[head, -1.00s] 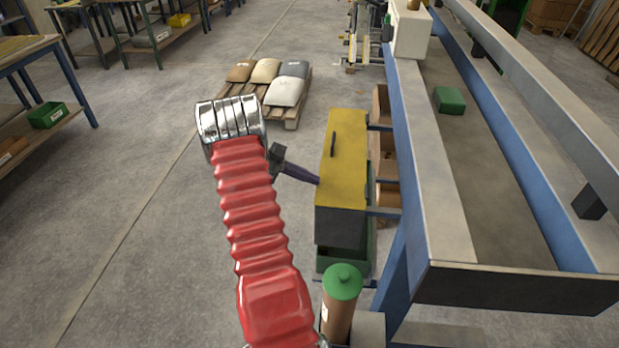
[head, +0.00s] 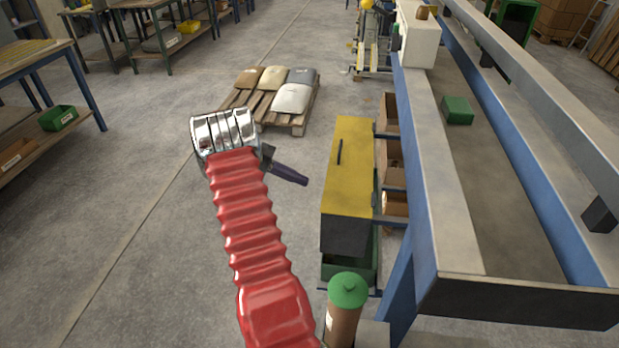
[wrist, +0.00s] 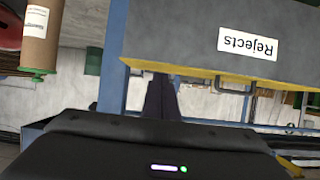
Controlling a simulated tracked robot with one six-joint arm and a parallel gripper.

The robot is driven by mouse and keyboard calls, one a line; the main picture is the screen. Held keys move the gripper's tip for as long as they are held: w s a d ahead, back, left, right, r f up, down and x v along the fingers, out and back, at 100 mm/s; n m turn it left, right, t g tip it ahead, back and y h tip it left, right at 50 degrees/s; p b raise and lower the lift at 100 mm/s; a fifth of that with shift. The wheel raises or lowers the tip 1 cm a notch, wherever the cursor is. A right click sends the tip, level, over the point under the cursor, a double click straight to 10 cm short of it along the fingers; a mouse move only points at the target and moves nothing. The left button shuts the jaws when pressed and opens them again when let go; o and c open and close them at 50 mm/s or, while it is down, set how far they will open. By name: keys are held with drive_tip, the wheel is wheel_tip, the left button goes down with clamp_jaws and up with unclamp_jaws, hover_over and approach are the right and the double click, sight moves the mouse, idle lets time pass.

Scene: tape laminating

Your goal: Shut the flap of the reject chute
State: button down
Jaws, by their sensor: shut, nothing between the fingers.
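The reject chute (head: 346,236) is a grey box on the near side of the blue frame. Its yellow flap (head: 350,155) has a dark bar handle (head: 340,152) and lies flush along the box, with no gap that I can see. In the wrist view the grey chute face shows an upside-down "Rejects" label (wrist: 248,44), with the flap's yellow edge (wrist: 200,72) and handle (wrist: 236,90) below it. My gripper (head: 304,181) is shut and empty, a little left of the flap and apart from it. Its dark fingers show in the wrist view (wrist: 161,98).
A green bin (head: 352,268) sits under the chute. A brown cylinder with a green cap (head: 346,310) stands nearer me. The conveyor (head: 490,200) runs along the right, with a green block (head: 457,110) on it. A pallet of sacks (head: 285,95) stands beyond.

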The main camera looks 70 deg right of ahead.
drive_tip(key=shift+w+a+f, duration=0.15)
drive_tip(key=shift+w+f, duration=0.05)
drive_tip(key=shift+w, duration=0.4)
drive_tip(key=shift+w+a+f, duration=0.15)
drive_tip(key=shift+w+f, duration=0.1)
drive_tip(key=shift+w, duration=0.4)
drive_tip(key=shift+w+a+f, duration=0.15)
drive_tip(key=shift+w+f, duration=0.05)
drive_tip(key=shift+w, duration=0.4)
